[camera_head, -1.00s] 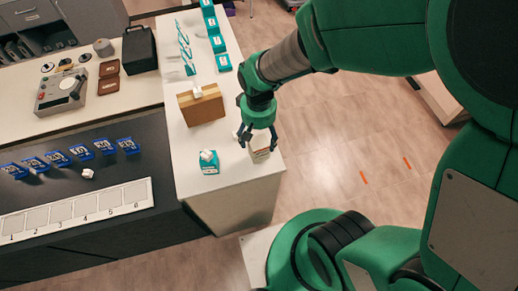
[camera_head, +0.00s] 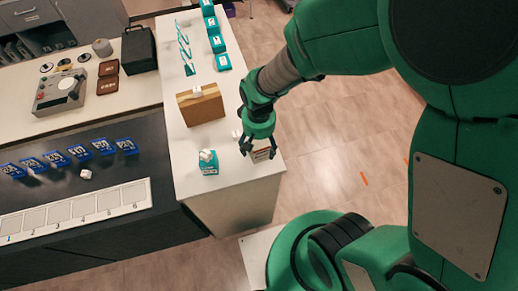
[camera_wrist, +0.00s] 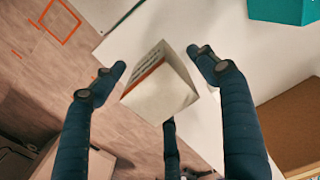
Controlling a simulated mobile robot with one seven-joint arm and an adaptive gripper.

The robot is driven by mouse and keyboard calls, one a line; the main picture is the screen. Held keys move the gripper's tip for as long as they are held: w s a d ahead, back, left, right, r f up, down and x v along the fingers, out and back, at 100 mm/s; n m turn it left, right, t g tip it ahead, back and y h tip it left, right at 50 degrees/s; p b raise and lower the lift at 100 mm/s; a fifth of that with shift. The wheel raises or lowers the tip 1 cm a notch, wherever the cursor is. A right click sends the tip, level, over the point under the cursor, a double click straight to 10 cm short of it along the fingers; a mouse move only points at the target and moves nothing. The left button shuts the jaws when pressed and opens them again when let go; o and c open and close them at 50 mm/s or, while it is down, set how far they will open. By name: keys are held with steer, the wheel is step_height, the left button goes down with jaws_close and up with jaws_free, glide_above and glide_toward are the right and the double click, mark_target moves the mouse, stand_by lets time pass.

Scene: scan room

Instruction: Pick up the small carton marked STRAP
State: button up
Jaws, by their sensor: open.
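A small cream carton (camera_head: 262,155) with an orange-brown band stands near the right front corner of the white counter. Print shows on it in the wrist view (camera_wrist: 160,95), but it is too small to read, so I cannot confirm the word STRAP. My gripper (camera_head: 258,147) is open above and around the carton, its fingers partly hiding it in the head view. In the wrist view, my open gripper (camera_wrist: 157,58) has one finger left of the carton, one right and one below. Gaps show beside the left and right fingers.
A teal carton (camera_head: 208,168) with a white top stands left of the carton on the white counter (camera_head: 225,190). A brown box (camera_head: 200,106) stands farther back, with several teal items beyond. The counter's right edge is close to the carton.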

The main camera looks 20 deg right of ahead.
steer(key=shift+f, duration=1.45)
steer(key=c, duration=1.3)
